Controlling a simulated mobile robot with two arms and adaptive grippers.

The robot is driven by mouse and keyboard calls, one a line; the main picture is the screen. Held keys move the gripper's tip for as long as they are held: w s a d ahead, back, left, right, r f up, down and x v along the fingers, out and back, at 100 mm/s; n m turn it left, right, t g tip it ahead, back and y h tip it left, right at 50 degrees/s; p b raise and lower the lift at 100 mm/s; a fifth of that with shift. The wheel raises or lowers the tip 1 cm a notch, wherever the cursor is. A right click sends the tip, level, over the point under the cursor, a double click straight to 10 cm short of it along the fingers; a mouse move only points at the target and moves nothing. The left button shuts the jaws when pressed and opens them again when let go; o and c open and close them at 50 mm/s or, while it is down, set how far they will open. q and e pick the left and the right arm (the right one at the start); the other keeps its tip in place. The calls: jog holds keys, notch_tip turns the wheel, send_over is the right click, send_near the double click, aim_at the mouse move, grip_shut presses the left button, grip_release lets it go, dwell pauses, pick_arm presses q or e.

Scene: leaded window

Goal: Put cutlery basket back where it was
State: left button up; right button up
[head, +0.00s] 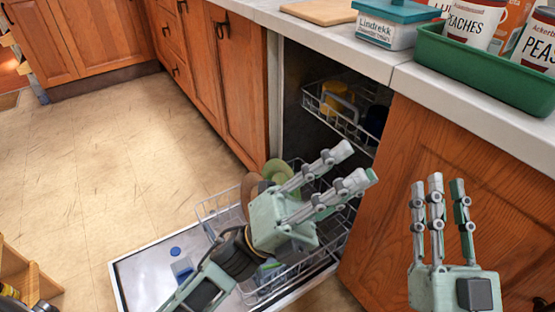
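I cannot make out a cutlery basket; part of the lower rack is hidden behind my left gripper and arm. The dishwasher door (140,283) is folded down, and the wire lower rack (213,207) is pulled out above it. My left gripper (352,167) is over the rack, its fingers extended towards the dishwasher opening, with nothing seen between them. My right gripper (438,188) is in front of the cabinet to the right of the dishwasher, fingers extended upward and apart, empty.
Round plates (277,171) stand in the lower rack. The upper rack (338,118) holds a yellow mug (337,97) and a dark item. On the counter are a green tray (470,65) with cans and a teal-lidded box (388,30).

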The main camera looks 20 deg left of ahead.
pick_arm(q)
jog(key=w+a+f+n+t+y, duration=0.1)
jog(key=a+n+t+y, duration=0.4)
jog(key=n, duration=0.9)
jog(key=w+a+f+n+t+y, duration=0.1)
jog(key=a+n+t+y, duration=0.5)
jog(key=n+y, duration=0.6)
jog(key=shift+w+a+f+n+y, duration=0.15)
jog(key=shift+w+f+n+y, duration=0.3)
jog(key=shift+n, duration=0.75)
